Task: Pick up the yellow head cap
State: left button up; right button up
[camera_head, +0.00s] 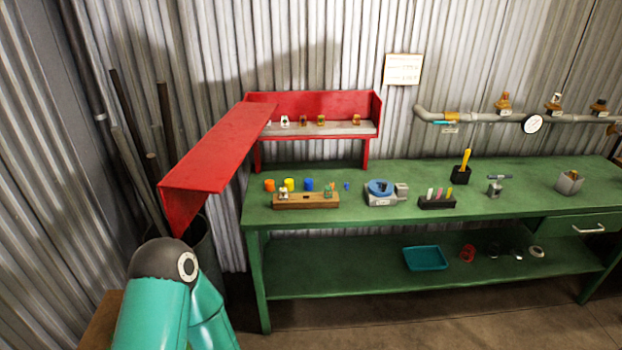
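A small yellow cap (289,184) stands on the green workbench (420,210) at its left part, between an orange cap (269,185) and a blue cap (308,184). A wooden block (306,201) with small fittings in it lies just in front of the caps and partly covers the yellow one's lower edge. Part of a teal arm of mine shows at the lower left, apart from the bench. Neither of my grippers is in view.
A red shelf (330,104) with small fittings stands at the bench's back left; its open red door (222,150) juts forward. A blue-and-grey device (380,192), a black holder (437,202) and a teal tray (425,258) on the lower shelf are to the right. A bin with rods stands left.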

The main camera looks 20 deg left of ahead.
aim_at(289, 184)
jog(key=z, duration=0.2)
jog(key=i, duration=1.4)
jog(key=u, duration=0.45)
